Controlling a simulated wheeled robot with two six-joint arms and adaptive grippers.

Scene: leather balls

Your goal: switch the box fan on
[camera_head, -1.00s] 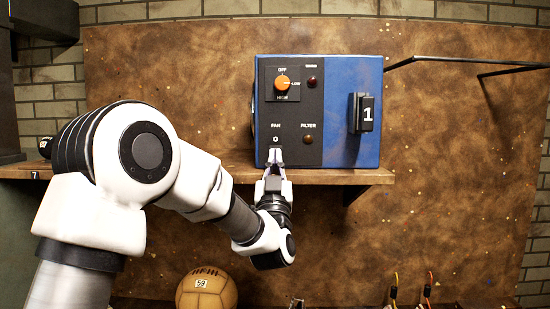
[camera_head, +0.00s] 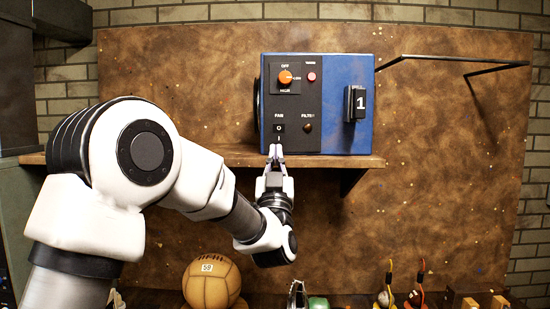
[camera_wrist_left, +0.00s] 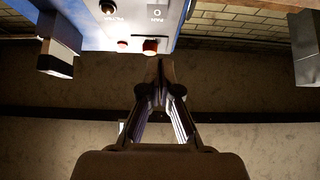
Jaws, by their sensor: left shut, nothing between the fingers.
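The blue box fan (camera_head: 346,122) sits on the wooden shelf. My right gripper is out of view.
A dark knob (camera_head: 308,128) sits beside the rocker, under FILTER. A block labelled 1 (camera_head: 356,104) sticks out at the box's right. The shelf edge (camera_head: 220,158) runs under the box. A brown ball (camera_head: 211,284) and several small objects are below.

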